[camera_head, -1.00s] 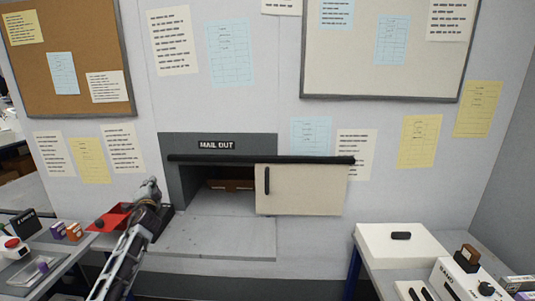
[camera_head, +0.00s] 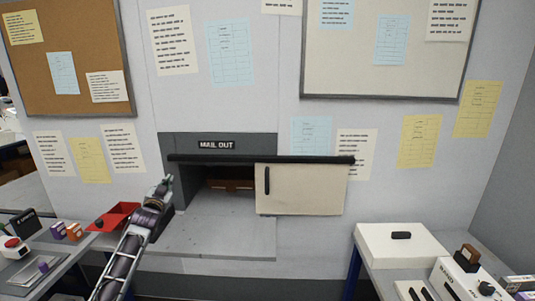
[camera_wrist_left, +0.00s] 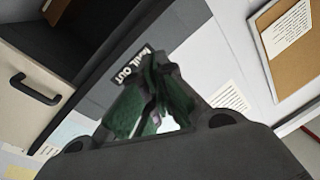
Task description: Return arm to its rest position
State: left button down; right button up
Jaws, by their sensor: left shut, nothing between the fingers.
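My left arm reaches in from the lower left in the head view, and its gripper (camera_head: 167,184) is raised in front of the left side of the mail-out hatch. The gripper is shut and empty. In the left wrist view its dark green fingers (camera_wrist_left: 150,100) are together, with part of the "MAIL OUT" sign (camera_wrist_left: 130,68) behind them. My right gripper is not in view.
The hatch's cream sliding door (camera_head: 300,190) stands to the right, leaving the left opening uncovered, with a brown box (camera_head: 230,184) inside. A grey shelf (camera_head: 225,235) lies below. A red tray (camera_head: 117,216) sits left of my arm; a white box (camera_head: 402,244) stands at right.

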pick_arm(q)
jog(key=s+d+f+n+g, duration=0.15)
jog(key=s+f, duration=0.25)
jog(key=f, duration=1.2)
jog(key=s+d+f+g, duration=0.1)
jog(key=s+f+g, duration=0.25)
jog(key=f, duration=1.25)
jog(key=s+d+f+g+h, duration=0.1)
jog(key=s+d+f+g, duration=0.1)
jog(key=s+f, duration=0.8)
jog(key=s+d+f+g, duration=0.1)
jog(key=s+f+g, duration=0.1)
jog(key=s+f, duration=0.8)
jog(key=s+d+f+g, duration=0.2)
jog(key=s+f, duration=0.8)
jog(key=s+d+f+g, duration=0.2)
jog(key=s+f, duration=0.8)
jog(key=s+d+f+g, duration=0.1)
jog(key=s+f, duration=0.1)
jog(key=s, duration=0.8)
jog(key=s+d+f+g, duration=0.1)
jog(key=s+f+g, duration=0.1)
jog(key=s, duration=0.8)
jog(key=s+d+f+g, duration=0.2)
jog(key=s+f, duration=0.2)
jog(key=s, duration=0.6)
jog(key=shift+h, duration=0.3)
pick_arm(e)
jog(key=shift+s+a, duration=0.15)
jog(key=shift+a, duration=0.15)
